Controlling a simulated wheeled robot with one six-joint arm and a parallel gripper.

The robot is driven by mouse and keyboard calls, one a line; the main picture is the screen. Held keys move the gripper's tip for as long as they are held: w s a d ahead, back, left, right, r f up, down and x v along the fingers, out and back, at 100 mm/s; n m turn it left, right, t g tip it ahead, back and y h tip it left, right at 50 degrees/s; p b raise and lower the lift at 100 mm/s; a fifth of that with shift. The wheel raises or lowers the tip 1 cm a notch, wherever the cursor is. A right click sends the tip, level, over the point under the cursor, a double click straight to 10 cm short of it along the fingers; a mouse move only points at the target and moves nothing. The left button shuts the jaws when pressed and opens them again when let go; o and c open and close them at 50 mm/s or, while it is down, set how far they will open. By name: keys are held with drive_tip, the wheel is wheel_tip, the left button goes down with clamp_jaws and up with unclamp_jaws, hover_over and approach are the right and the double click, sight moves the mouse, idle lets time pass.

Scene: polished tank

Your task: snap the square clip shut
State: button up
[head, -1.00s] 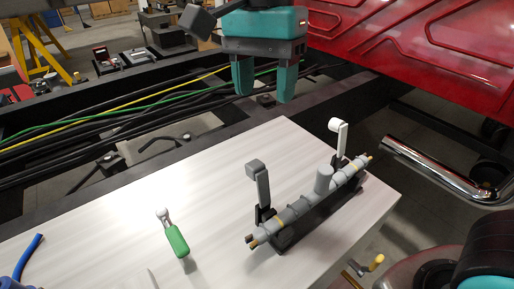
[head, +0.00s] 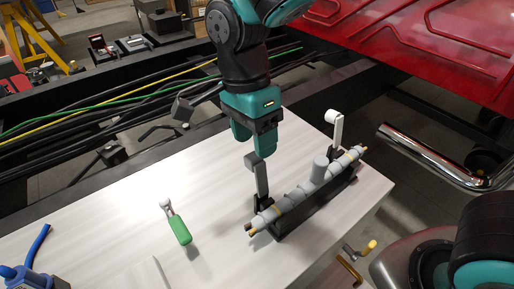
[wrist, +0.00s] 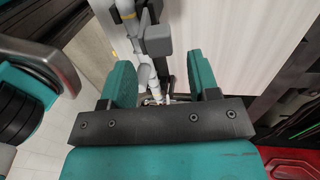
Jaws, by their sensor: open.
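The square clip (head: 260,178) is a grey lever with a square block at its top. It stands upright, open, at the near left end of a black holder (head: 318,206) with a grey pipe (head: 296,199) lying in it. My gripper (head: 254,143) is open and empty, its teal fingers pointing down just above and behind the clip's block. In the wrist view the grey square block (wrist: 157,40) shows beyond and between the open fingertips (wrist: 161,72). I cannot tell whether a finger touches it.
A second upright clip with a round white end (head: 333,118) stands at the holder's far end. A green-handled tool (head: 179,230) lies on the pale table to the left. A blue tool (head: 30,272) is at the lower left. Red bodywork (head: 430,45) is behind.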

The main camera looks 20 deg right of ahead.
sight(257, 175)
drive_tip(key=shift+s+d+f, duration=0.1)
drive_tip(key=shift+s+f, duration=0.1)
drive_tip(key=shift+f, duration=0.8)
drive_tip(key=shift+s+d+f, duration=0.1)
drive_tip(key=shift+s+f, duration=0.05)
drive_tip(key=shift+f, duration=0.8)
clamp_jaws()
drive_tip(key=shift+a, duration=0.1)
